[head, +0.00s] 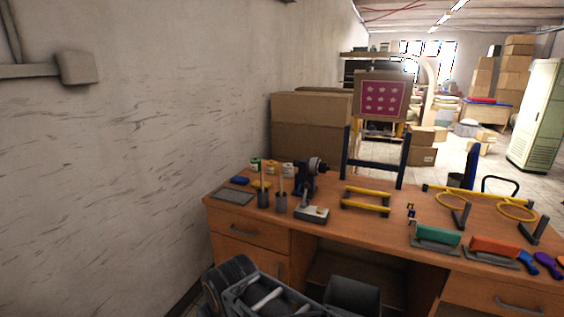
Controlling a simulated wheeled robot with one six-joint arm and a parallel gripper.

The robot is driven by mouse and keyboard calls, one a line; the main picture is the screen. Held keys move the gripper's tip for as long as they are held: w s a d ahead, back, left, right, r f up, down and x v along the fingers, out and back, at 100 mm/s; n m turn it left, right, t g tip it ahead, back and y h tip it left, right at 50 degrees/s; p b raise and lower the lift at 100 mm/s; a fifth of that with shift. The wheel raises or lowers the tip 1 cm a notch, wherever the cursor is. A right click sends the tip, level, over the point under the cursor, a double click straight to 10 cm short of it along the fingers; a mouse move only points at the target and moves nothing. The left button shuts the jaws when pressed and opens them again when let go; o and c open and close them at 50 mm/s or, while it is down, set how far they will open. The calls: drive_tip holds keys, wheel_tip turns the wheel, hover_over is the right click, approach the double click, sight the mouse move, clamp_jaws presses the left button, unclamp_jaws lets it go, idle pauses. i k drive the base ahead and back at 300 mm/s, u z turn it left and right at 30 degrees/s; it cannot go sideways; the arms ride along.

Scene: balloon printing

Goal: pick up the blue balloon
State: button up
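The blue balloon (528,263) appears as a small, flat, deflated shape on the right part of the wooden desk (345,227), near its front edge. A purple balloon (546,262) lies just right of it, and an orange one (561,269) is cut off by the right picture edge. I cannot make out my gripper's fingers. Dark grey parts that look like my own body show at the bottom, in front of the desk and well left of the blue balloon.
Left of the balloons stand a block with an orange top (494,246) and one with a green top (438,236). Yellow rings (516,212) on stands are behind. A printing frame (382,99), cups and tools occupy the desk's middle and left. A wall bounds the left.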

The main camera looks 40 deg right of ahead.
sight(524, 256)
drive_tip(key=i, duration=1.75)
drive_tip(key=z, duration=5)
drive_tip(key=i, duration=1.5)
drive_tip(key=z, duration=0.05)
